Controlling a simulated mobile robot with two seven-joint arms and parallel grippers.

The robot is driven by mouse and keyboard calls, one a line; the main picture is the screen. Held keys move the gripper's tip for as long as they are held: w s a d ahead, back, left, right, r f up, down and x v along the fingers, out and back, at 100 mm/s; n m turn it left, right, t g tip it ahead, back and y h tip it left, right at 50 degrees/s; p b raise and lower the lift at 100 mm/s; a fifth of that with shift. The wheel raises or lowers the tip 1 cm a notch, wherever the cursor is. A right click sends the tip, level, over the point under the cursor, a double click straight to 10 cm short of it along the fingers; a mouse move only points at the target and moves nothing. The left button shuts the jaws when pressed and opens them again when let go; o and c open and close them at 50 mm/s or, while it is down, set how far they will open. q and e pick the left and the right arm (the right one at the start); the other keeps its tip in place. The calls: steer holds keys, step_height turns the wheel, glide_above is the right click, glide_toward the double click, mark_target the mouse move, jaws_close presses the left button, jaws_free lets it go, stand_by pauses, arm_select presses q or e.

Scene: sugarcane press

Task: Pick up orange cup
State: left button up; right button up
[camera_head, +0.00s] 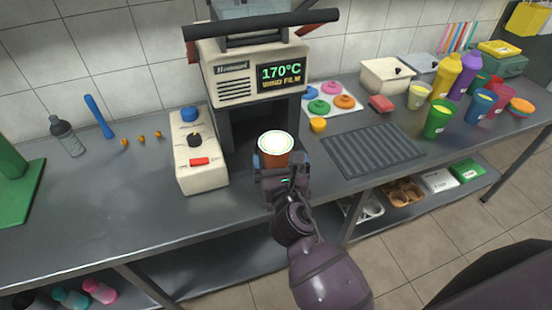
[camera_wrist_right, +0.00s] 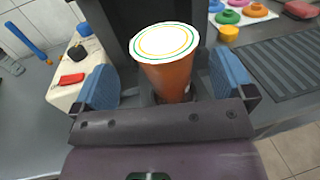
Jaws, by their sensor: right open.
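The orange cup (camera_head: 275,155) stands upright under the sealing machine (camera_head: 235,75), with a white round top ringed in green and orange. My right gripper (camera_head: 279,172) is in front of it. In the right wrist view the orange cup (camera_wrist_right: 168,75) sits between the two blue finger pads of the open right gripper (camera_wrist_right: 165,92), with gaps visible on both sides. The cup's lower part is partly hidden by the gripper body. My left gripper is not in view.
A cream control box (camera_head: 198,165) with knobs stands left of the cup. A dark ridged mat (camera_head: 372,150) and a yellow small cup (camera_head: 318,125) lie to the right. Coloured cups, including a green one (camera_head: 438,118), stand farther right. The counter at left front is clear.

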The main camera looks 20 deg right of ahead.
mark_target(276, 144)
steer(key=shift+w+d, duration=0.15)
steer(key=shift+w, duration=0.7)
steer(key=w, duration=0.4)
steer(key=shift+d+f, duration=0.35)
steer(key=shift+d, duration=0.05)
steer(key=shift+w+d, duration=0.1)
steer(key=shift+w, duration=0.3)
steer(key=c, duration=1.4)
steer(key=shift+r, duration=0.2)
